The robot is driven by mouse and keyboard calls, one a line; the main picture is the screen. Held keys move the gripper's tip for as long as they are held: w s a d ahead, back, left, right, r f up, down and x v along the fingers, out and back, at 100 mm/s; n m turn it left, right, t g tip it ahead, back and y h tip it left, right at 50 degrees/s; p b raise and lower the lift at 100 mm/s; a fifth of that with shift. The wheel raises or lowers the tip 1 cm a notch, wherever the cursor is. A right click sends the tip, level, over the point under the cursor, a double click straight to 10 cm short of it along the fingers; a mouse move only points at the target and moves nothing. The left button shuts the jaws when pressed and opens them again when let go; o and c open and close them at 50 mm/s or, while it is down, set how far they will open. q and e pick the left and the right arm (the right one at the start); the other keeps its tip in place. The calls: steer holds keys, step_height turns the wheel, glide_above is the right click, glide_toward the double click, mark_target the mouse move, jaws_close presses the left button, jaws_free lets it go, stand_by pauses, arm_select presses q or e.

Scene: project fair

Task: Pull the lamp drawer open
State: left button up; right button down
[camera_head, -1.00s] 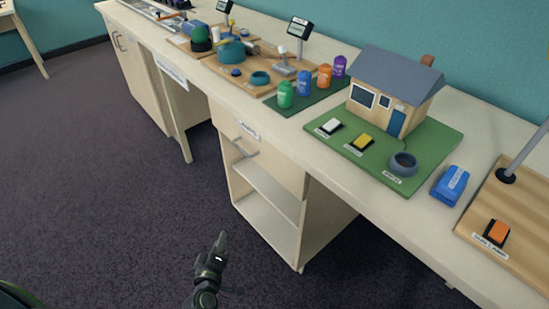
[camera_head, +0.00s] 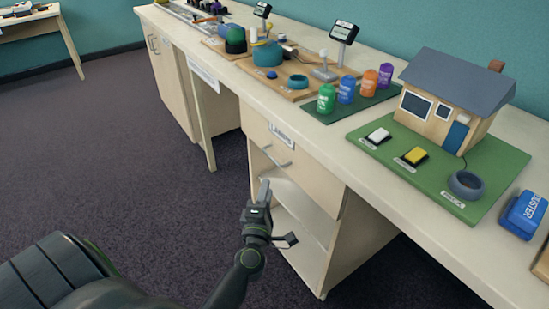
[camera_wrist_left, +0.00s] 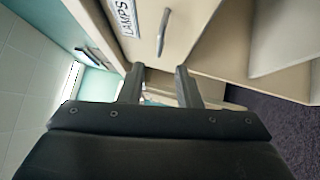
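The lamp drawer (camera_head: 300,163) is a pale wooden front under the counter, with a white label and a grey bar handle (camera_head: 278,158). It looks closed. The left wrist view shows its "LAMPS" label (camera_wrist_left: 125,16) and the handle (camera_wrist_left: 163,32) just ahead of my gripper. My left gripper (camera_head: 265,188) is in front of the cabinet, a little below the handle in the head view. In the wrist view its two fingers (camera_wrist_left: 159,72) are apart, with nothing between them; the handle lies beyond the tips. My right gripper is not in view.
Open shelves (camera_head: 304,215) sit below the drawer. The counter (camera_head: 340,140) above carries a model house (camera_head: 455,100) on a green board, several coloured cans and a blue box (camera_head: 523,214). The dark carpet (camera_head: 120,150) to the left is clear.

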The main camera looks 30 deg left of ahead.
mark_target(274, 159)
arm_select(q)
steer(key=x, duration=1.2)
jaws_close()
